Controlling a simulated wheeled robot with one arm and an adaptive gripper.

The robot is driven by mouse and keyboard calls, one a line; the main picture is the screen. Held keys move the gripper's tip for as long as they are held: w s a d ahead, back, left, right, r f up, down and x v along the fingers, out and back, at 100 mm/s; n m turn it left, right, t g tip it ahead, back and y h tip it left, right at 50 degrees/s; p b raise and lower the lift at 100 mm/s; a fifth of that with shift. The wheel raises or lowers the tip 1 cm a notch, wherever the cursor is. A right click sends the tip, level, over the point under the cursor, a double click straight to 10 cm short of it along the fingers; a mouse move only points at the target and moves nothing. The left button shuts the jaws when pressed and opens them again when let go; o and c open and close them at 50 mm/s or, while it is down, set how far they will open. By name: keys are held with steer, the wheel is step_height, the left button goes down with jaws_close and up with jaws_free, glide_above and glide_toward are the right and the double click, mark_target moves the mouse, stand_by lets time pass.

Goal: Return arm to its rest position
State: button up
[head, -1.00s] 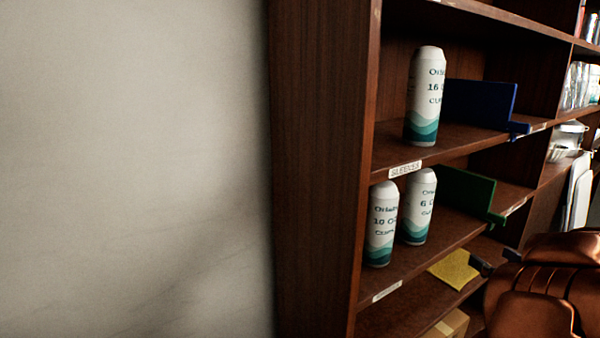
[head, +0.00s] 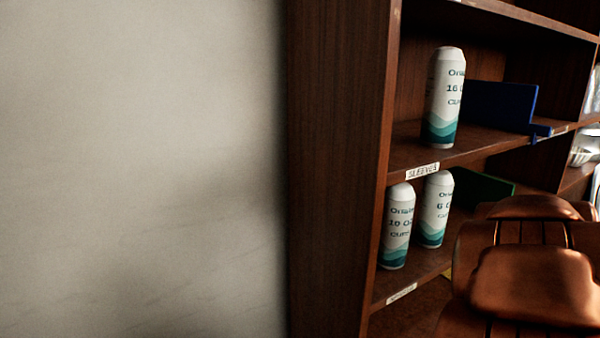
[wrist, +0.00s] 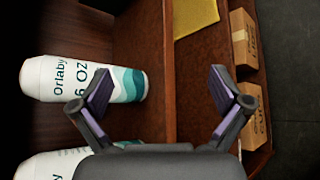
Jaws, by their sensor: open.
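My gripper (wrist: 158,92) is open and empty in the wrist view, its two fingers spread apart. A white and teal cup sleeve marked 6 OZ (wrist: 75,80) lies beyond and beside its left finger in that view; I cannot tell whether they touch. In the head view my copper-coloured arm (head: 535,275) fills the lower right, in front of the shelves, and my gripper is not seen there. The 6 oz sleeve (head: 435,210) stands upright on the middle shelf beside the 10 oz sleeve (head: 397,226).
A brown wooden shelf unit (head: 340,150) stands beside a bare wall (head: 140,160). A 16 oz sleeve (head: 444,98) and a blue divider (head: 500,105) are on the upper shelf. A green divider (head: 482,188) is partly hidden. Cardboard boxes (wrist: 244,40) and a yellow item (wrist: 196,16) show in the wrist view.

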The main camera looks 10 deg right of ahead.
steer(key=s+a+f+m+g+y, duration=0.1)
steer(key=s+a+f+m+g, duration=0.25)
steer(key=a, duration=0.35)
steer(key=s+a+f+m+g+y, duration=0.25)
steer(key=s+a+m, duration=0.2)
steer(key=a, duration=0.35)
steer(key=s+a+f+m+g+y, duration=0.1)
steer(key=s+a+f+m+g, duration=0.15)
steer(key=a+f+m, duration=0.35)
steer(key=s+a+m+g+y, duration=0.3)
steer(key=s+a+g+y, duration=0.15)
steer(key=s+a, duration=1.3)
step_height(320, 180, up, 20)
steer(key=w+a+t+p, duration=0.1)
steer(key=w+p, duration=0.1)
steer(key=p, duration=1.6)
steer(key=shift+h, duration=0.3)
steer(key=shift+f, duration=0.15)
